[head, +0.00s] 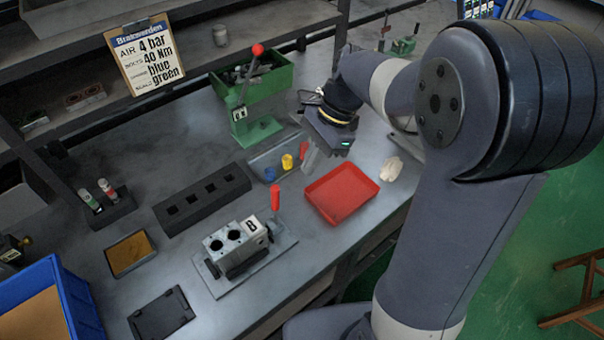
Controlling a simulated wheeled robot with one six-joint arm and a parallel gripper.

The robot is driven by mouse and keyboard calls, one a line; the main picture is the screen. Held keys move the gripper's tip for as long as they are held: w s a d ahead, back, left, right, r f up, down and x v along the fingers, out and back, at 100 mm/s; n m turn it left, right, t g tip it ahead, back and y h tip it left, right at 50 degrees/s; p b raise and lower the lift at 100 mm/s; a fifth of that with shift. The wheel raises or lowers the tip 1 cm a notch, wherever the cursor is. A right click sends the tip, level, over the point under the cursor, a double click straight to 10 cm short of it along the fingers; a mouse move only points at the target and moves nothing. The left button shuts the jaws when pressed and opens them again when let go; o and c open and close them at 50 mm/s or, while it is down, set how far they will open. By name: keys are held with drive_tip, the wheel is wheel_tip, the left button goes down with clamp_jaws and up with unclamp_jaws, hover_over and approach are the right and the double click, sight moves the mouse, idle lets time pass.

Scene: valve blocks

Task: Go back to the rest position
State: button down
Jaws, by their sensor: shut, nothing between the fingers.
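My gripper (309,158) shows in the head view at the end of my arm, pointing down over the middle-right of the workbench. It is shut and empty. It is above the bench between the grey bin with the blue and yellow parts and the red tray (341,193). Its fingertips are small here, and I cannot tell their exact height above the bench. The valve block (236,246), marked B, sits on a plate at the front of the bench, left of and apart from my gripper.
A green press (255,130) with a red knob stands behind my gripper, beside a green bin (272,78). A black rack (203,197) with square holes lies left. A blue bin (62,296) stands at lower left. A crumpled cloth (391,169) lies right of the red tray.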

drive_tip(key=v, duration=0.5)
drive_tip(key=shift+s+a, duration=0.1)
drive_tip(key=shift+a, duration=0.05)
drive_tip(key=a+b+x, duration=0.1)
drive_tip(key=b+x, duration=0.1)
drive_tip(key=x, duration=0.9)
drive_tip(key=shift+b, duration=0.3)
drive_tip(key=shift+a+r, duration=0.15)
